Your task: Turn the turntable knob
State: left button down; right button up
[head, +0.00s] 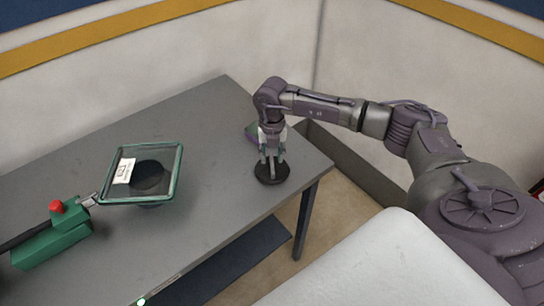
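A black round disc (272,175) sits on the grey table near its right corner; it looks like the turntable knob. My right gripper (271,157) points straight down over it. Its fingertips are at the disc's raised middle and hide part of it. I cannot tell whether the fingers grip it or stand apart around it. My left gripper is not in view. A clear square tray with a green rim (181,160) sits on a dark round base left of the disc. A white label (125,171) shows on it.
A green device with a red button (52,243) lies at the table's left. The grey table (215,120) is clear between tray and gripper. Walls stand behind it.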

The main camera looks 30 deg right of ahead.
aim_at(272, 167)
jog(key=shift+f, duration=1.45)
jog(key=shift+c, duration=0.3)
grip_shut()
